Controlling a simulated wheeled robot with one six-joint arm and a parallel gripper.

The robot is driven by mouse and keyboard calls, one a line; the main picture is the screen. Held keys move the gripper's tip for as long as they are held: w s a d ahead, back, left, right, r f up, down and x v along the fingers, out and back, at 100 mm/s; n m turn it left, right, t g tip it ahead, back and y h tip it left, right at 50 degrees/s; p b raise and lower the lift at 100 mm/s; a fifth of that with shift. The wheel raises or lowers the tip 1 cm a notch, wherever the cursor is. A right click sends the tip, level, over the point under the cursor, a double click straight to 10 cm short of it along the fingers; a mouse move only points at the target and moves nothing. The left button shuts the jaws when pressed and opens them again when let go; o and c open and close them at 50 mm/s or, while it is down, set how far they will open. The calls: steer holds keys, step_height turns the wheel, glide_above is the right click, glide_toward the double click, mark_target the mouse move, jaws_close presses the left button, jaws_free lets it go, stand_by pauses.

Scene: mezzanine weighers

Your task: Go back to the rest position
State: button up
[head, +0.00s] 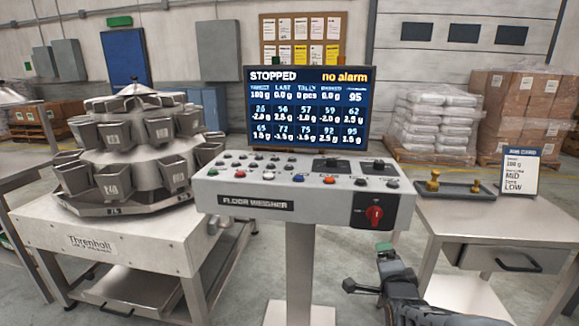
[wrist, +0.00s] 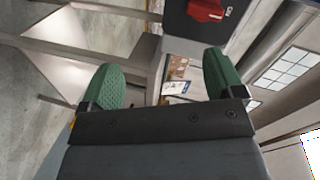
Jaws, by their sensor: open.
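My gripper (head: 366,268) is at the lower right of the head view, in front of and below the right end of the control console (head: 300,190). In the wrist view my gripper (wrist: 160,84) shows two green-padded fingers set wide apart with nothing between them. The red rotary switch (head: 374,213) sits on a black plate on the console's front. The switch also shows at the top of the wrist view (wrist: 207,9), beyond the fingers and not touched. The screen (head: 307,108) above the console reads "STOPPED" and "no alarm".
A multihead weigher (head: 130,160) stands on a table at left. At right, a side table (head: 520,222) bears a dark tray (head: 455,191) with brass weights and a job card (head: 520,172). Sacks and boxes on pallets stand behind. Open floor lies between console and side table.

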steer(key=s+a+n+g+y+p, duration=0.2)
steer(key=s+a+n+g+p, duration=0.3)
steer(key=s+n+g, duration=0.5)
steer(key=s+a+r+n+p, duration=0.2)
steer(key=s+r+n+p, duration=0.1)
steer(key=r+p, duration=0.3)
steer(key=s+a+r+n+g+y+p, duration=0.1)
steer(key=s+a+r+n+p, duration=0.2)
steer(key=r+p, duration=0.4)
step_height(320, 180, up, 3)
steer(key=shift+a+f+n+g+y, duration=0.1)
steer(key=shift+a+n+g+y, duration=0.15)
steer(key=shift+n, duration=0.45)
